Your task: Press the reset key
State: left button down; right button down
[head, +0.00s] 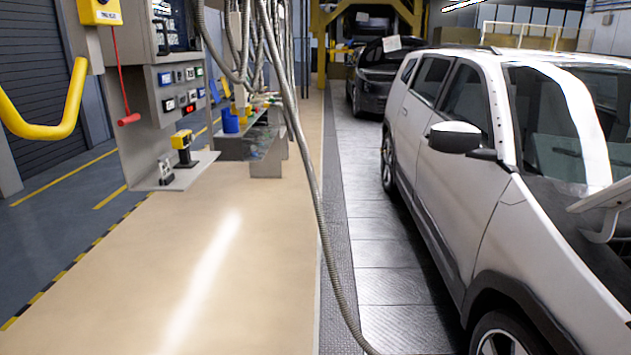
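A grey control panel (179,95) stands at the left with several small keys and displays on its face. One small unit on its lower row glows red (189,108). The key labels are too small to read, so I cannot tell which one is the reset key. Neither of my grippers is in view.
A yellow bent bar (62,122) and a red pull handle (129,119) hang left of the panel. Grey hoses (297,120) hang mid-view, one reaching the floor. A white car (455,180) fills the right. The beige floor (215,270) before the panel is clear.

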aim_at(200, 92)
jog(key=i, duration=1.85)
jog(key=i+u, duration=0.25)
jog(key=i, duration=0.2)
jog(key=i+l+u, duration=0.2)
jog(key=i, duration=0.25)
jog(key=i+l+u, duration=0.25)
jog(key=i, duration=0.15)
jog(key=i+l+u, duration=0.2)
jog(key=i, duration=0.25)
jog(key=i+l+u, duration=0.65)
jog(key=l+u, duration=0.15)
jog(key=i+l+u, duration=0.25)
jog(key=l, duration=0.25)
jog(key=k+j, duration=0.05)
jog(key=k, duration=0.05)
